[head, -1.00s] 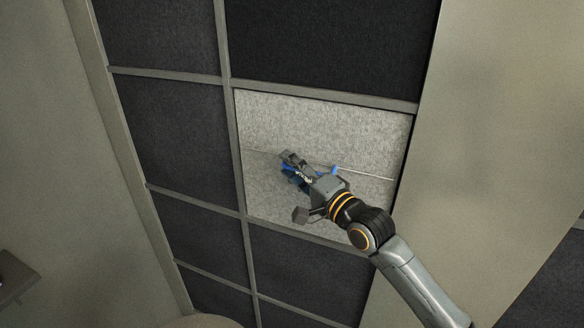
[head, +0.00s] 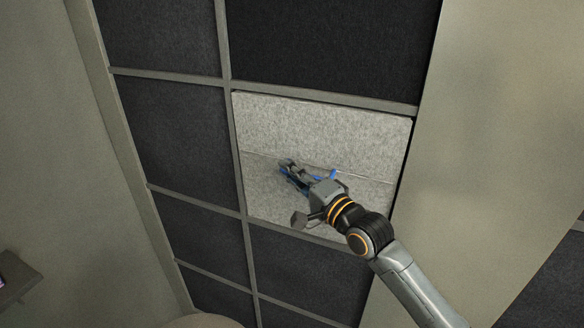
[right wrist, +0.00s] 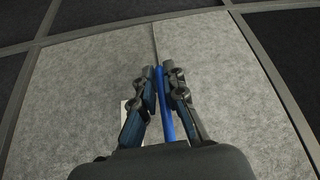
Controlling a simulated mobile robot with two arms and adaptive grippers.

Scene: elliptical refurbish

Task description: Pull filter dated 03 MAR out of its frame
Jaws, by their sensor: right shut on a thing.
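A pale grey felt-like filter (head: 340,120) sits in one opening of the grid frame in the head view, with a seam across its middle. It also fills most of the right wrist view (right wrist: 80,85). My right gripper (head: 286,166) is at the filter's face, left of its middle. In the right wrist view its fingertips (right wrist: 159,73) are closed on a blue strap (right wrist: 164,105) that lies along the seam. A white label (right wrist: 127,112) is mostly hidden behind one finger, so I cannot read a date. My left gripper is out of view.
Dark filter panels (head: 320,45) fill the other openings around the pale one. Grey frame bars (head: 228,82) separate them. A plain beige wall (head: 490,130) stands to the right, and a small shelf (head: 15,280) is at the lower left.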

